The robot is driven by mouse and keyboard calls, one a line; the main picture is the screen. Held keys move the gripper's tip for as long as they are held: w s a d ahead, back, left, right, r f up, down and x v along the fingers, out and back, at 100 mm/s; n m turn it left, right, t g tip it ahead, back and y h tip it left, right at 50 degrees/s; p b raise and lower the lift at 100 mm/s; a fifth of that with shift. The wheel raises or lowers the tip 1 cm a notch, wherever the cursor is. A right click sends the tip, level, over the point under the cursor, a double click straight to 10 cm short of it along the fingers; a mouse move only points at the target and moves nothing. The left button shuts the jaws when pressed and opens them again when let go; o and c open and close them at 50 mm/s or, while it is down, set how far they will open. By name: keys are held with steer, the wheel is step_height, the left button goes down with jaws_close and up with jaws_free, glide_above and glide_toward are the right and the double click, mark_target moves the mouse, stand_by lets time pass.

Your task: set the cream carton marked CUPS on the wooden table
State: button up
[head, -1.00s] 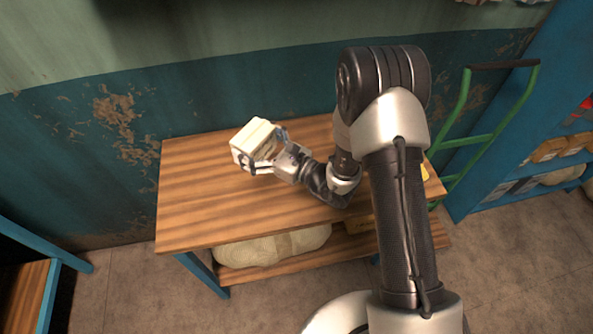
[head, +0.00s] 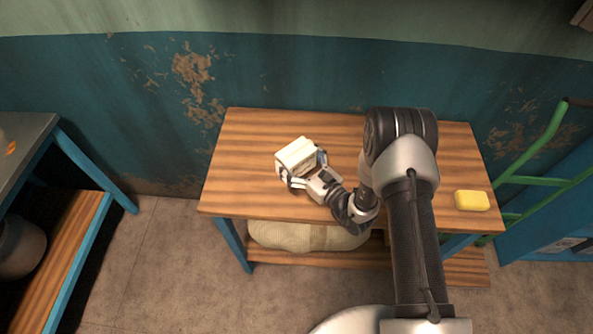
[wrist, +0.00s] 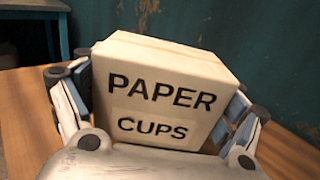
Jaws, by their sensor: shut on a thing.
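The cream carton (head: 297,154) is in my gripper, over the left half of the wooden table (head: 250,190). In the wrist view the carton (wrist: 165,88) faces me and reads PAPER CUPS. My gripper (head: 303,178) is shut on it, with one finger on each side; the fingers also show in the wrist view (wrist: 158,115). The carton looks tilted in the head view. Its underside is hidden, so I cannot tell whether it touches the table top.
A yellow block (head: 472,200) lies at the table's right end. A pale sack (head: 305,236) is on the lower shelf. A green hand truck (head: 540,160) stands at right. Another table (head: 25,140) stands at left. Much of the wooden top's left part is clear.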

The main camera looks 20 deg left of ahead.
steer(key=shift+f+b, duration=0.6)
steer(key=shift+f, duration=2.1)
steer(key=shift+f, duration=0.15)
steer(key=o, duration=1)
steer(key=shift+o, duration=0.2)
steer(key=shift+d, duration=0.2)
steer(key=p+v, duration=0.1)
steer(key=v, duration=1)
steer(key=shift+s+d, duration=0.25)
steer(key=shift+s, duration=0.05)
